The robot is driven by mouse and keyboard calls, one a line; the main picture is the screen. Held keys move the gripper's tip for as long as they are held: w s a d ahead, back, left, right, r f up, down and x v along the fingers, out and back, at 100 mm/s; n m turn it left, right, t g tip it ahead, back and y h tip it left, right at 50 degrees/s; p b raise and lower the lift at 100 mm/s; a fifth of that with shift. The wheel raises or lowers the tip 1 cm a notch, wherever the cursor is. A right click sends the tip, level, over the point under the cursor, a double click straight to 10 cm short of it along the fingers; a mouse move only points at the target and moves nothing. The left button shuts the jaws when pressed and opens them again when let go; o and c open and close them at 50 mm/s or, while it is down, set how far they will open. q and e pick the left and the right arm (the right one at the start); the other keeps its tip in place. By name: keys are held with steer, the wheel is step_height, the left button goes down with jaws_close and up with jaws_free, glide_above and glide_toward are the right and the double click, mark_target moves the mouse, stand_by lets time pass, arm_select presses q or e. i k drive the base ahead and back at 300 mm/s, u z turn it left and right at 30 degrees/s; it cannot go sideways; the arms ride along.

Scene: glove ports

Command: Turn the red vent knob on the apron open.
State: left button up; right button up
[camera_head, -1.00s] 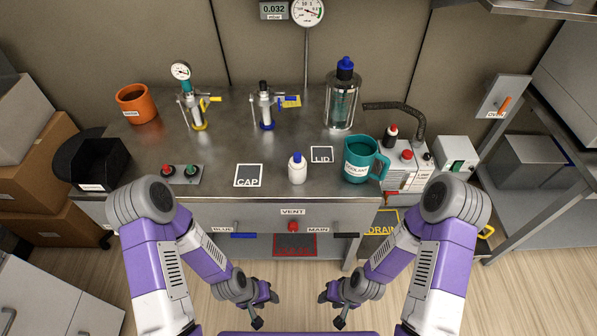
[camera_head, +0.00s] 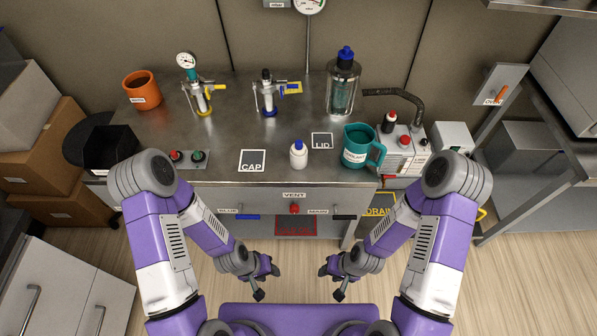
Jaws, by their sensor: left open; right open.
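The red vent knob (camera_head: 294,208) sits on the front apron (camera_head: 262,196) of the metal bench, just below the VENT label (camera_head: 293,195). Its exact angle is too small to tell. My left gripper (camera_head: 268,281) is open and empty, in front of the bench, below and left of the knob. My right gripper (camera_head: 332,281) is open and empty, below and right of the knob. Neither touches anything.
A blue handle (camera_head: 246,217) and a black handle (camera_head: 344,217) flank the knob. A red-framed panel (camera_head: 296,226) lies below it. On the bench stand a white bottle (camera_head: 298,155), a teal jug (camera_head: 362,147) and a pump (camera_head: 402,150). Floor between my arms is clear.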

mark_target(294, 208)
steer(key=k, duration=0.5)
steer(key=z, duration=1.6)
steer(key=i, duration=1.2)
steer(key=u, duration=2.25)
